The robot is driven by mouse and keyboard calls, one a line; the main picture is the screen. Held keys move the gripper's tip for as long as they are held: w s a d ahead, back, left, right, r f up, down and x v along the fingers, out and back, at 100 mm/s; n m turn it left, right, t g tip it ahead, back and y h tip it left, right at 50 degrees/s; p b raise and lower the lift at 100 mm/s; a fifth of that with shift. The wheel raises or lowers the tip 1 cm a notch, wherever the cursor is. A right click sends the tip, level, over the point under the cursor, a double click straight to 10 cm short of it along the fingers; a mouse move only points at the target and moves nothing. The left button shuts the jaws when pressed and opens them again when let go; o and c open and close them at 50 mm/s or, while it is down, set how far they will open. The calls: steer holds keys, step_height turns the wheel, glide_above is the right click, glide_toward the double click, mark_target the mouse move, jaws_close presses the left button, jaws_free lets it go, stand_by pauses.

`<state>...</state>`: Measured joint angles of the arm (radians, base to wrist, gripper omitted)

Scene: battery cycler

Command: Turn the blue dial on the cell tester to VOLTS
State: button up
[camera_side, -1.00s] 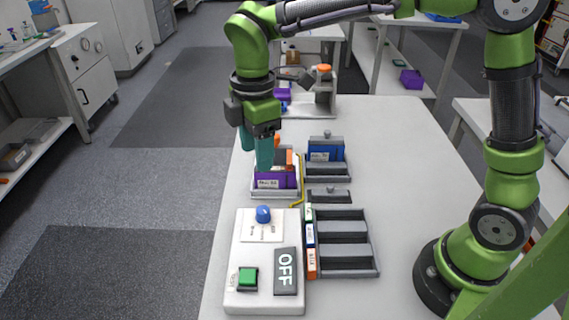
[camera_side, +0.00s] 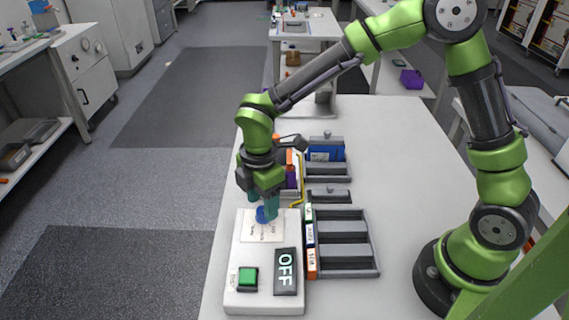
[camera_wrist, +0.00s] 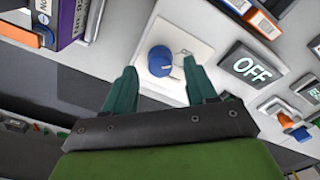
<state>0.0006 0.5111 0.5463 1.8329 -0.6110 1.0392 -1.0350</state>
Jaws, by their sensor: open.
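The cell tester (camera_side: 237,267) is a pale box at the front left of the table. Its blue dial (camera_side: 262,216) sits on a white label plate near its far end; the plate's lettering is too small to read. The dial also shows in the wrist view (camera_wrist: 160,61). My gripper (camera_side: 264,210) is just over the dial, its teal fingers pointing down. In the wrist view my gripper (camera_wrist: 158,80) is open, with one finger on each side of the dial and gaps between. I cannot tell which mark the dial points to.
The tester also carries a dark display reading OFF (camera_side: 286,272) and a green button (camera_side: 248,278). A grey slotted rack (camera_side: 345,273) stands right of it. Behind are a bin with a purple pack, partly hidden by my gripper, and a blue pack (camera_side: 325,150) in a grey holder.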

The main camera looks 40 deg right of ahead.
steer(key=shift+f, duration=1.2)
steer(key=c, duration=1.1)
steer(key=shift+o, duration=0.2)
steer(key=m, duration=0.4)
steer(key=shift+m, duration=2.1)
